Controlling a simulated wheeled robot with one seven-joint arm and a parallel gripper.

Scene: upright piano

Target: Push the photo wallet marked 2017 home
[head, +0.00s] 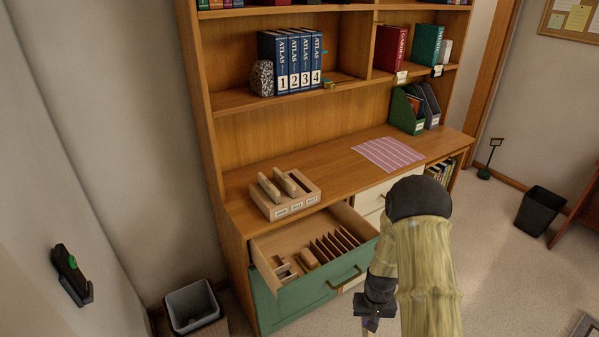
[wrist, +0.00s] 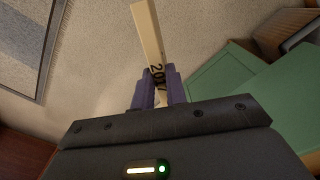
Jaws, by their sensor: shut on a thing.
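The cream photo wallet marked 2017 (wrist: 146,32) is between the fingers of my gripper (wrist: 159,88) in the wrist view, its number near the fingertips. In the head view my gripper (head: 373,312) is low in front of the cabinet, right of the open drawer, and mostly hides the wallet. A wooden rack (head: 291,207) with small labels on its front stands on the desk top at left. Pale wallets (head: 269,187) stand in it, leaning a little. My gripper is well apart from the rack.
The open green-fronted drawer (head: 318,285) with dividers juts out below the rack. Its handle faces me. Atlas books (head: 290,62) stand on the shelf above. A striped cloth (head: 388,153) lies on the desk; the desk between cloth and rack is clear. A grey bin (head: 192,306) is at lower left.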

